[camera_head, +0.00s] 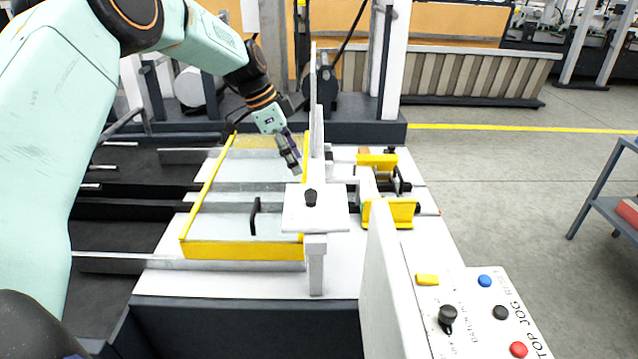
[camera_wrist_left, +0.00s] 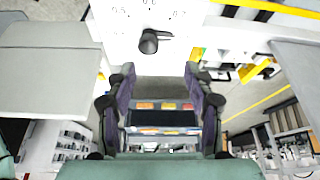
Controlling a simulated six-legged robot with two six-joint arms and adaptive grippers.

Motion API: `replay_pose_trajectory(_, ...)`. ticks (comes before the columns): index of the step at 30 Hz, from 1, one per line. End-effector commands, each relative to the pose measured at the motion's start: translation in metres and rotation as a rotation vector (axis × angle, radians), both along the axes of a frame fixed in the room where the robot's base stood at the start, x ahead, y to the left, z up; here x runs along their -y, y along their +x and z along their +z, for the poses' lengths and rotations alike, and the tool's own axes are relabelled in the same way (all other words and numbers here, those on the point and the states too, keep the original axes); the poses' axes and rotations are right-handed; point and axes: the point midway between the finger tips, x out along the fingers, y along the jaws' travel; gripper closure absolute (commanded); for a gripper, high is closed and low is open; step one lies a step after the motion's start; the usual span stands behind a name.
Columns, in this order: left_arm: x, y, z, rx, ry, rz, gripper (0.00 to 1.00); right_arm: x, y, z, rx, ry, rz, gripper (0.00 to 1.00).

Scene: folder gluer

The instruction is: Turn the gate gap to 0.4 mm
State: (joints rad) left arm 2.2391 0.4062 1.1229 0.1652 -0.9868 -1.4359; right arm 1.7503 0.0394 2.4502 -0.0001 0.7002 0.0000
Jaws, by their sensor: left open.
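The gate gap knob (camera_head: 311,198) is black and stands on a white plate (camera_head: 330,219) at the top of the gate in the head view. In the left wrist view the knob (camera_wrist_left: 149,42) shows with a pointer sticking out to the right, and printed numbers 0.5, 0.6 and 0.7 around its upper side. The exact setting cannot be read. My left gripper (camera_head: 292,163) hangs beyond and slightly left of the knob, apart from it. Its fingers (camera_wrist_left: 161,78) are spread and empty in the wrist view, with the knob above and beyond the tips. My right gripper is not in view.
A yellow-framed guard (camera_head: 243,250) lies left of the gate. A thin upright white post (camera_head: 316,110) stands behind the plate, close to my left gripper. A control panel (camera_head: 465,300) with coloured buttons and a black knob is at the front right. Open floor lies to the right.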

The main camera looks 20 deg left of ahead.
Motion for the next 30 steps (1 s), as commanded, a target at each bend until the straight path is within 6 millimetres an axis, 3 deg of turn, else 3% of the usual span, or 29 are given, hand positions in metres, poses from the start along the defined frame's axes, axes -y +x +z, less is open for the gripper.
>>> replay_pose_trajectory(3,0.002,-0.012,-0.001,-0.014,-0.005,-0.071,0.47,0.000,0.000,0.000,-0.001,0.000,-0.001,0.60)
replay_pose_trajectory(8,0.004,-0.015,-0.005,-0.009,0.000,-0.107,0.47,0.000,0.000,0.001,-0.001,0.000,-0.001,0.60)
replay_pose_trajectory(21,0.028,-0.001,-0.061,-0.009,0.001,-0.109,0.47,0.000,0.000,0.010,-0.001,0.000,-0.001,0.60)
replay_pose_trajectory(30,0.034,0.004,-0.073,-0.005,0.001,-0.109,0.47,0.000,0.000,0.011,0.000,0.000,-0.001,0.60)
